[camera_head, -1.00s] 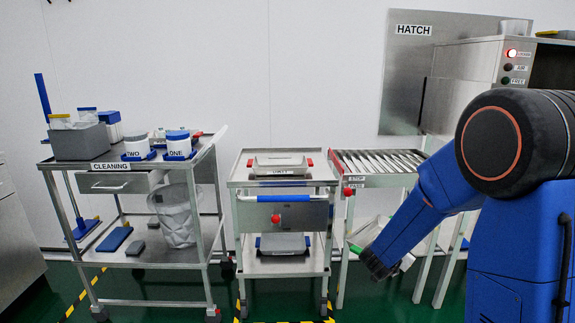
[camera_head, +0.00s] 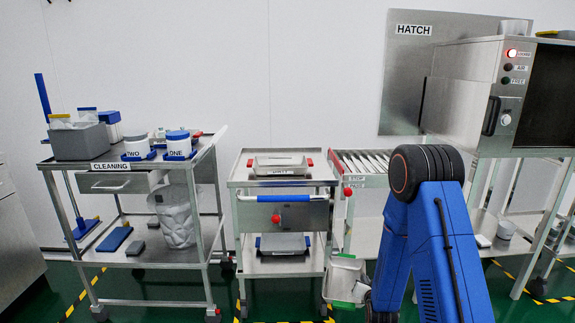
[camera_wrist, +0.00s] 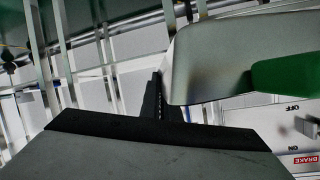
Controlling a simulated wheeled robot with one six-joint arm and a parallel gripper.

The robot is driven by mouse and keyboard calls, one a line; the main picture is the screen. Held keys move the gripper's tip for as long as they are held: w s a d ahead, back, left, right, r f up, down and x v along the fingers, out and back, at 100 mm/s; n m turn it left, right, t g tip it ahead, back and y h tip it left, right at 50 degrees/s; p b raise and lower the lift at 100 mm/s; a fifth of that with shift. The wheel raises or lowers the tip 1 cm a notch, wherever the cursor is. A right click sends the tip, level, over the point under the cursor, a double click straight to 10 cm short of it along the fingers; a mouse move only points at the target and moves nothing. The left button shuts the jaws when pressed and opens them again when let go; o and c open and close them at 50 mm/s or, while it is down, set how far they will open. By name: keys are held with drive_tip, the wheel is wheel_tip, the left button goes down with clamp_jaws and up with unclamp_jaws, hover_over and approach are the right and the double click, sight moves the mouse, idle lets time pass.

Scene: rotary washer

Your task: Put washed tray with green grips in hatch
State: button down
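The tray with green grips (camera_head: 347,277) hangs tilted in front of the roller table at lower centre in the head view. A green grip (camera_head: 342,304) shows at its lower end. In the wrist view the tray's metal body (camera_wrist: 215,60) and a green grip (camera_wrist: 285,76) fill the upper right. My gripper (camera_wrist: 158,98) has a dark finger against the tray's edge and appears shut on it; the other finger is not clear. In the head view my arm hides most of the gripper. The hatch (camera_head: 405,75) is a grey metal panel on the wall, labelled HATCH.
The washer (camera_head: 470,90) with a dark handle and lit red lamp is at right. A trolley (camera_head: 240,200) holds a tray with red grips (camera_head: 280,167) above a blue-gripped tray (camera_head: 283,244). The cleaning cart (camera_head: 100,255) is at left.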

drive_tip(key=f, duration=0.1)
drive_tip(key=a+f, duration=0.1)
drive_tip(key=w+f+n+y, duration=0.1)
drive_tip(key=shift+a+f, duration=0.15)
drive_tip(key=shift+s+a+f, duration=0.1)
drive_tip(key=shift+a+f, duration=0.05)
drive_tip(key=shift+f, duration=0.35)
drive_tip(key=s+f, duration=0.6)
drive_tip(key=f, duration=0.1)
drive_tip(key=shift+s+f, duration=0.2)
drive_tip(key=shift+f, duration=0.2)
